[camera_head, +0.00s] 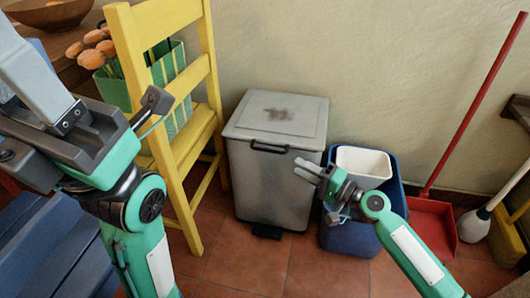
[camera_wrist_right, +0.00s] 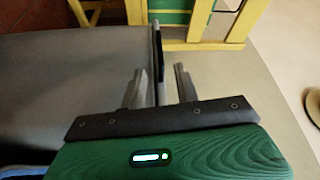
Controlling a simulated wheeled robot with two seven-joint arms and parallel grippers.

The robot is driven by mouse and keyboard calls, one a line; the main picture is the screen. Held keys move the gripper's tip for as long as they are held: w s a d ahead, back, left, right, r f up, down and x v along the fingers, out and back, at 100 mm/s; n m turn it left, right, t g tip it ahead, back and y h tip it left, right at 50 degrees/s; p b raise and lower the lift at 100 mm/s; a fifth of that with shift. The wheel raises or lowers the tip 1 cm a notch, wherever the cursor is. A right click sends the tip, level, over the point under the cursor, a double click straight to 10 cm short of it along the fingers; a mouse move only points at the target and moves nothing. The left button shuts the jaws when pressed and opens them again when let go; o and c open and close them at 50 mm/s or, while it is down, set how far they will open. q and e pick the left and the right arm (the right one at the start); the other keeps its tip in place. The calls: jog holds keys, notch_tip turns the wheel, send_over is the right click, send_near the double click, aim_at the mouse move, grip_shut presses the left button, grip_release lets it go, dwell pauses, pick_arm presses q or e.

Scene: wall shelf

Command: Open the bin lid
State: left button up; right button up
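The bin (camera_head: 270,180) is a grey box on the floor against the wall. Its lid (camera_head: 278,114) lies flat and closed, with a dark handle (camera_head: 269,147) at the front top edge. My right gripper (camera_head: 308,170) is just right of and below the handle, in front of the bin's right side. In the right wrist view its two fingers (camera_wrist_right: 158,88) are apart, with a thin grey and dark strip showing between them; I cannot tell whether they touch it. My left gripper (camera_head: 32,78) is large and close at the upper left, away from the bin; its fingertips are not clear.
A yellow chair (camera_head: 190,150) stands left of the bin. A blue bin (camera_head: 350,236) with a white container (camera_head: 362,165) stands close on the right, under my right arm. A red dustpan (camera_head: 432,222) and a white brush (camera_head: 473,224) are further right.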

aim_at(268, 151)
jog(key=b+x, duration=0.1)
jog(key=x, duration=1.1)
jog(key=shift+d, duration=0.1)
grip_shut()
